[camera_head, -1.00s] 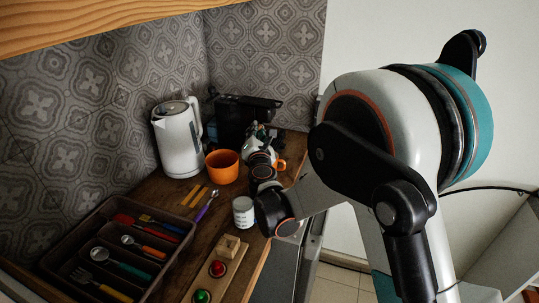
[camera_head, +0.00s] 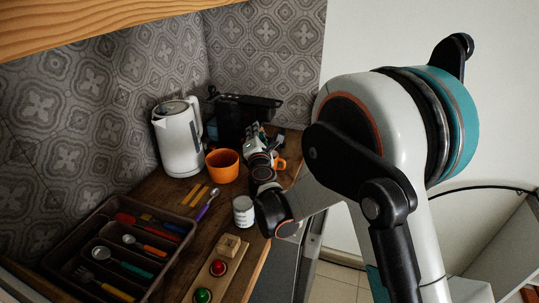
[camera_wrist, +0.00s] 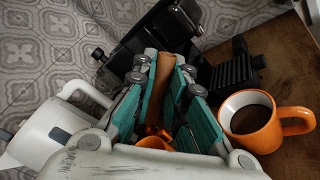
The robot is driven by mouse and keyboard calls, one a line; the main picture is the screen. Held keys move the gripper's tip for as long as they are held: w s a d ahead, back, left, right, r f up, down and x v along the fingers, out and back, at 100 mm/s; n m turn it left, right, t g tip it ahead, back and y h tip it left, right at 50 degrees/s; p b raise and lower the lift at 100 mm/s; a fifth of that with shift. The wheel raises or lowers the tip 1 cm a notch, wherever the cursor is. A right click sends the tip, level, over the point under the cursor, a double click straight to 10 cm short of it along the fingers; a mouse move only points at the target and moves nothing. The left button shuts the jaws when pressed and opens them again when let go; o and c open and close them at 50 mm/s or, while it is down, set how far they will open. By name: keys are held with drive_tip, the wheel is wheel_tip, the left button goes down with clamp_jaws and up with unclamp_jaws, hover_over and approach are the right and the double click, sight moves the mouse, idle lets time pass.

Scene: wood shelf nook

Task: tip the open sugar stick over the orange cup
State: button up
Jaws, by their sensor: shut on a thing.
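The orange cup (camera_wrist: 255,122) stands upright on the counter, with dark liquid in it and its handle to the right in the wrist view. In the head view only part of the orange cup (camera_head: 280,163) shows, behind my gripper. My gripper (camera_wrist: 165,85) is shut on a brownish-orange stick, the sugar stick (camera_wrist: 161,76), between its teal pads. In the head view my gripper (camera_head: 256,138) is at the back of the counter, beside the cup; the stick cannot be made out there. The stick's open end is not clear. In the wrist view the cup is right of the fingers.
An orange bowl (camera_head: 222,168) stands left of my gripper, near a white kettle (camera_head: 178,140). A black machine (camera_head: 240,118) is behind. Two yellow-orange sticks (camera_head: 194,195), a purple spoon (camera_head: 207,205), a white can (camera_head: 243,211) and a cutlery tray (camera_head: 68,236) are nearer.

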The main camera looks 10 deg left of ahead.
drive_tip(key=shift+r+m+p, duration=0.2)
drive_tip(key=shift+m+p, duration=0.2)
drive_tip(key=shift+m, duration=0.3)
drive_tip(key=shift+f+m, duration=0.5)
drive_tip(key=shift+m, duration=0.4)
idle(0.5)
drive_tip(key=shift+w+d+r+m+p, duration=0.15)
drive_tip(key=shift+d+m+p, duration=0.1)
drive_tip(key=shift+m, duration=0.2)
drive_tip(key=shift+s+d+r+m+p, duration=0.1)
drive_tip(key=shift+m+p, duration=0.15)
drive_tip(key=shift+m, duration=0.2)
drive_tip(key=shift+w+r+m, duration=0.1)
drive_tip(key=shift+r+m, duration=0.1)
drive_tip(key=shift+m, duration=0.6)
idle(0.4)
drive_tip(key=shift+d+f+m+b, duration=0.1)
drive_tip(key=shift+f+m+b, duration=0.45)
drive_tip(key=shift+m+b, duration=0.4)
idle(0.4)
drive_tip(key=shift+d+r+m+b, duration=0.1)
drive_tip(key=shift+r+m+b, duration=0.1)
drive_tip(key=shift+m, duration=0.55)
drive_tip(key=shift+d+r+m+b, duration=0.1)
drive_tip(key=shift+r+m, duration=0.05)
drive_tip(key=shift+m, duration=0.55)
idle(1.0)
